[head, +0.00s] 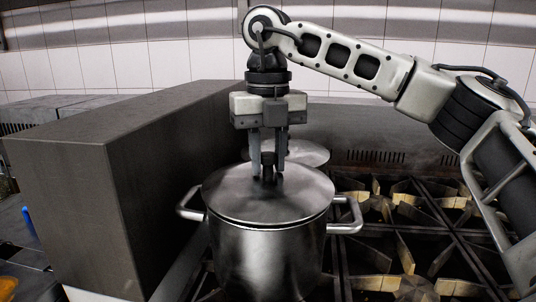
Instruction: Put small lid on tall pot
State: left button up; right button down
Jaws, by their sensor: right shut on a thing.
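The tall pot (266,262) is a shiny steel pot with a loop handle on each side, standing on the stove at the front middle. A round steel lid (232,197) with a dark knob lies over the pot's mouth. I cannot tell if it is fully seated. My right gripper (268,175) points straight down from above and is shut on the lid's knob. Part of the knob is hidden between the fingers. Behind it, another round metal disc or lid (310,152) shows partly, the rest hidden by my gripper and the front lid. My left gripper is not in view.
A large dark box-shaped block (60,205) stands close to the left of the pot. Stove grates (400,240) with burners extend to the right, with nothing standing on them. A tiled wall (150,65) is at the back.

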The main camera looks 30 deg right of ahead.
jog(key=shift+f, duration=0.3)
dwell(0.5)
dwell(0.4)
jog(key=c, duration=0.6)
grip_release()
